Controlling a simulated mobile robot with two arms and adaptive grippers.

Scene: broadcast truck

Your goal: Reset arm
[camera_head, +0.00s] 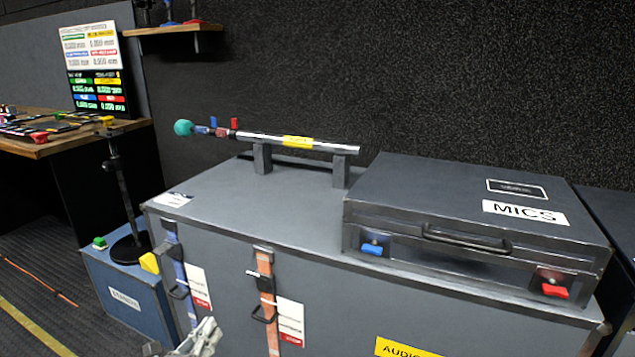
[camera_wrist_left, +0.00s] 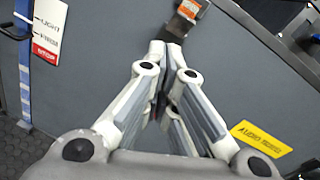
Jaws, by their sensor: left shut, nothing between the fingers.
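My left gripper (camera_head: 200,340) shows at the bottom edge in the head view, in front of the grey case (camera_head: 240,231). In the left wrist view the left gripper (camera_wrist_left: 170,45) has its fingertips together with nothing between them. The fingers point at the case front (camera_wrist_left: 110,25), close below the orange strap (camera_wrist_left: 190,15). I cannot tell whether the tips touch it. My right gripper does not show in either view.
A blue box (camera_head: 125,290) with a black stand (camera_head: 122,185) is at left. A wooden desk (camera_head: 70,140) stands further back.

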